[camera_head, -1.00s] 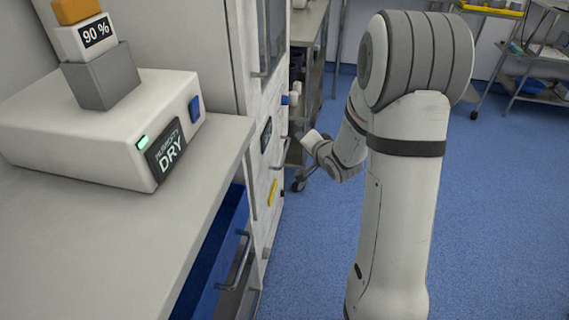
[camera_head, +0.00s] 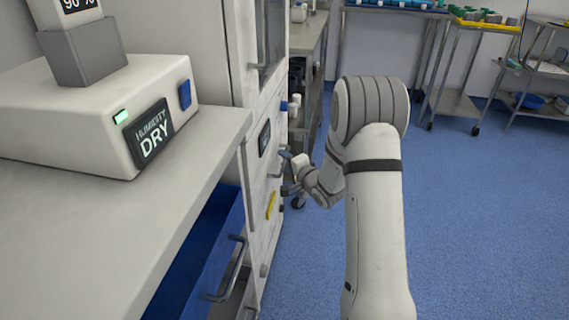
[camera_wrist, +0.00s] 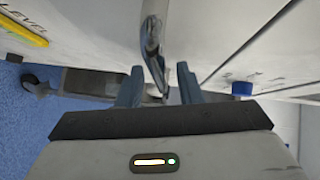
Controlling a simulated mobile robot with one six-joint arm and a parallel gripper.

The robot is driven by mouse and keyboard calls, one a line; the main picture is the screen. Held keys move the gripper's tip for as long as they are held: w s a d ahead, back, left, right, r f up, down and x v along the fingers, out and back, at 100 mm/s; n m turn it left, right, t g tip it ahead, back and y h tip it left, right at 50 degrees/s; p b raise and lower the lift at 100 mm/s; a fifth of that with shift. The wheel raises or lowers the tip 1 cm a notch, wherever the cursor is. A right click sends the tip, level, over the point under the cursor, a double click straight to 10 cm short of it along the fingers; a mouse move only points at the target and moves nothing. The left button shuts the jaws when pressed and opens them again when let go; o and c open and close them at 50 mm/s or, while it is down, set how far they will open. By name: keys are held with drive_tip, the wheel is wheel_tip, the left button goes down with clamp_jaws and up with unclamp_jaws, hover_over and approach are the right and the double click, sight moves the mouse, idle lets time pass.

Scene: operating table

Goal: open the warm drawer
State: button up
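A grey metal bar handle (camera_wrist: 152,45) is on a white cabinet front in the wrist view. My gripper (camera_wrist: 159,86) has its two dark fingers apart, one on each side of the handle's lower part as seen there. The fingers do not visibly pinch it. In the head view my gripper (camera_head: 287,168) is at the front of the tall white cabinet (camera_head: 258,150), and the handle there is hard to make out. No label reading "warm" is legible, and I cannot tell whether this drawer is ajar.
A blue drawer (camera_head: 200,265) with a grey handle (camera_head: 232,268) stands open under the counter (camera_head: 95,235) on the left. A humidity box (camera_head: 100,120) sits on the counter. A yellow label (camera_head: 271,205) is on the cabinet. Blue floor (camera_head: 480,220) is clear at right.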

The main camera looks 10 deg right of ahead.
drive_tip(key=shift+w+a, duration=0.1)
drive_tip(key=shift+w, duration=0.25)
drive_tip(key=shift+c, duration=0.5)
clamp_jaws()
